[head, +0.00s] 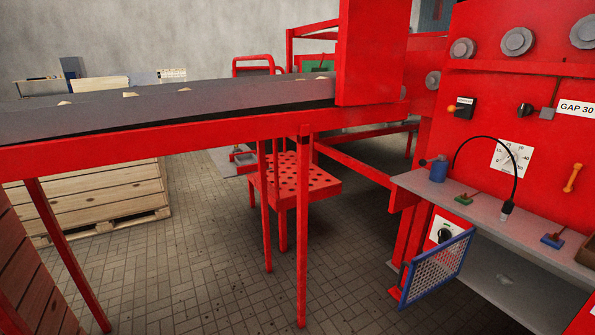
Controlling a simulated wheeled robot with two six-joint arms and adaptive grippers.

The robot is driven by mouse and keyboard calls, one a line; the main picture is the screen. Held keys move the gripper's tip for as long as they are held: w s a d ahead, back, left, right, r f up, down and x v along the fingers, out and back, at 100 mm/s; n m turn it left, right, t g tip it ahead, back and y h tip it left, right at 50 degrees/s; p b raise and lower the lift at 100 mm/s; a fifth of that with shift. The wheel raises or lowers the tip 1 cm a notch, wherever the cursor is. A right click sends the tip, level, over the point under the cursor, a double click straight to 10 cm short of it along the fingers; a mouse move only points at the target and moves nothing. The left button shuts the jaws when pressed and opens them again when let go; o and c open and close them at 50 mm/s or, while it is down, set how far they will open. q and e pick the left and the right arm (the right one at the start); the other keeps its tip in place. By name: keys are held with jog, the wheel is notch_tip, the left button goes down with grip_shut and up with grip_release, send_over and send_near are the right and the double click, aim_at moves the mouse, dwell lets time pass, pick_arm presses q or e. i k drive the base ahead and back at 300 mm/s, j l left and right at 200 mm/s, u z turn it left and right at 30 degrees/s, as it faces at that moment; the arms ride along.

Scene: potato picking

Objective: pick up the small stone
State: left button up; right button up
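Several small tan lumps lie spaced along the grey conveyor belt (230,95). One lump (64,103) is near the left, another lump (130,94) is further along, and a third lump (184,89) is nearer the middle. They are too small to tell stone from potato, so I cannot say which, if any, is the small stone. Neither of my grippers is in view.
The red conveyor frame (150,146) crosses the left and middle on thin legs. A red perforated stool (293,178) stands beneath. A wooden crate (100,195) is at left. The tiled floor is open in front.

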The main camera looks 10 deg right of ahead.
aim_at(507, 281)
jog(key=i+z, duration=0.1)
jog(key=z, duration=1.2)
jog(key=i+j+z, duration=0.15)
jog(key=j+z, duration=0.8)
jog(key=j, duration=0.15)
jog(key=j+z, duration=0.45)
jog(key=j, duration=0.15)
jog(key=k+j, duration=0.1)
jog(key=j, duration=0.3)
jog(key=k+j, duration=0.1)
jog(key=j, duration=0.75)
jog(key=k+z, duration=0.05)
